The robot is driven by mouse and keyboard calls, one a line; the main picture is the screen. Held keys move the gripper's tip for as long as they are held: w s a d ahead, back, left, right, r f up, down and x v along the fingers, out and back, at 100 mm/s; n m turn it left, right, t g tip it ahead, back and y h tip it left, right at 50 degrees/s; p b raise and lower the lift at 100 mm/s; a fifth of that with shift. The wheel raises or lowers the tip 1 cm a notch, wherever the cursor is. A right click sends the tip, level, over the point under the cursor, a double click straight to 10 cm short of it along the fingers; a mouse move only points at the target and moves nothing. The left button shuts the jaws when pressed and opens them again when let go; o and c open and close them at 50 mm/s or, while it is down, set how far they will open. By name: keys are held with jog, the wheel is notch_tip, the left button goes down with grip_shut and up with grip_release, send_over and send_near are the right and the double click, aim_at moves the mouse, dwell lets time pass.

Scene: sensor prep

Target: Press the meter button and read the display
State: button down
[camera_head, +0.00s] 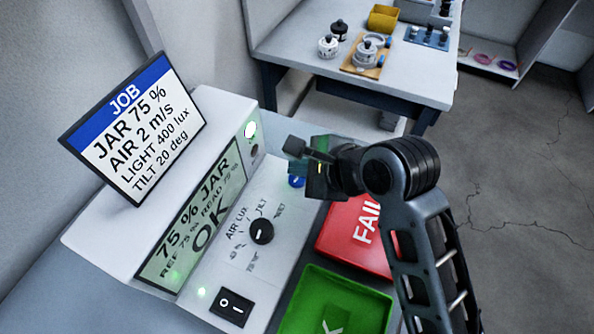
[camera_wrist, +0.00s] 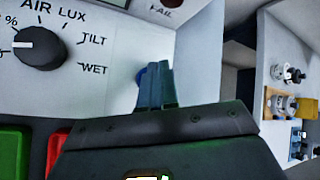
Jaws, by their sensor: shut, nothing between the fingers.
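The meter is a white console (camera_head: 282,205) with a sloped front. Its lit green display (camera_head: 193,222) reads "75 % JAR", a smaller line with "REF 75 %" and "READ", and a large "OK". A blue button (camera_head: 296,181) sits on the panel's right part, partly hidden by my gripper. In the wrist view the blue button (camera_wrist: 140,76) shows just behind and left of the fingertips. My gripper (camera_wrist: 158,72) is shut and empty, its tips at or very close to the button; I cannot tell whether they touch. A black dial (camera_wrist: 38,48) points left toward "%".
A job card (camera_head: 135,125) stands on the console, listing JAR 75 %, AIR 2 m/s, LIGHT 400 lux, TILT 20 deg. A rocker switch (camera_head: 232,307), red FAIL tray (camera_head: 345,245) and green tray (camera_head: 365,297) are near. Another table (camera_head: 420,75) stands behind.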

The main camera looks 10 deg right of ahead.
aim_at(300, 181)
notch_tip(300, 181, up, 3)
jog(key=p, duration=0.2)
jog(key=shift+p, duration=0.4)
jog(key=shift+r+b, duration=0.3)
jog(key=shift+r, duration=0.7)
